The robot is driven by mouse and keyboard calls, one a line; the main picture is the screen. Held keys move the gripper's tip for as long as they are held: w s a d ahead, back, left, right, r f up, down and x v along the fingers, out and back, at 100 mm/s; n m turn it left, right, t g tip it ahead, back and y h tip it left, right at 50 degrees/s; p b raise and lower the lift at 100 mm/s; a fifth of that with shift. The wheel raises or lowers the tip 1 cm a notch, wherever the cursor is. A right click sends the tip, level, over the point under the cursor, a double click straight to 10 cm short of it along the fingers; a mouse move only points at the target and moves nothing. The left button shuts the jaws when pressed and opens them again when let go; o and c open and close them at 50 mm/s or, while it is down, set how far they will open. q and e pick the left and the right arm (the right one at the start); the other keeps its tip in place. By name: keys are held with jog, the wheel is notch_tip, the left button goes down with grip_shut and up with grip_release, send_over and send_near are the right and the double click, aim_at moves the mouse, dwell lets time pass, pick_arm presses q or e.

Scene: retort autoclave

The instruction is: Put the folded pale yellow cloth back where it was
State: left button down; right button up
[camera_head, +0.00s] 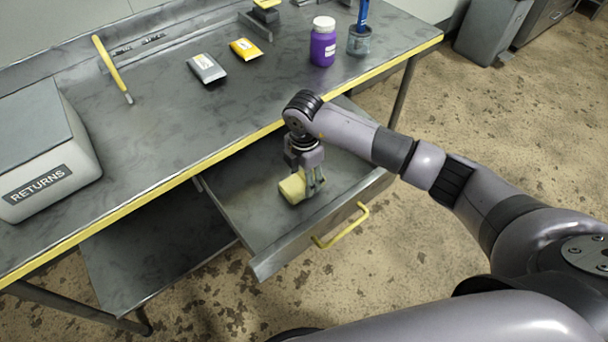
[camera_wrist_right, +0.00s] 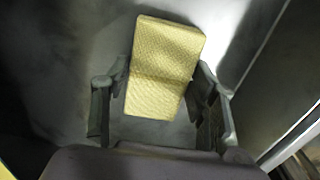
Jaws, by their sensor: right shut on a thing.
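The folded pale yellow cloth (camera_head: 292,188) is at the open grey drawer (camera_head: 243,210) under the table. In the right wrist view the cloth (camera_wrist_right: 165,68) lies between the two fingers, its far part extending beyond them. My right gripper (camera_head: 312,188) reaches down into the drawer and is shut on the cloth; it also shows in the right wrist view (camera_wrist_right: 160,110). I cannot tell whether the cloth touches the drawer floor. My left gripper is not in view.
The drawer has a yellow handle (camera_head: 341,228). On the table stand a RETURNS box (camera_head: 45,145), a grey packet (camera_head: 206,68), a yellow packet (camera_head: 245,49), a purple jar (camera_head: 322,45) and a cup (camera_head: 359,42). The drawer floor around the cloth looks clear.

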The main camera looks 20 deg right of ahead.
aim_at(304, 179)
jog(key=shift+f, duration=0.2)
jog(key=o, duration=1.2)
jog(key=shift+r, duration=0.1)
jog(key=shift+r, duration=0.55)
notch_tip(304, 179, up, 11)
jog(key=b, duration=0.1)
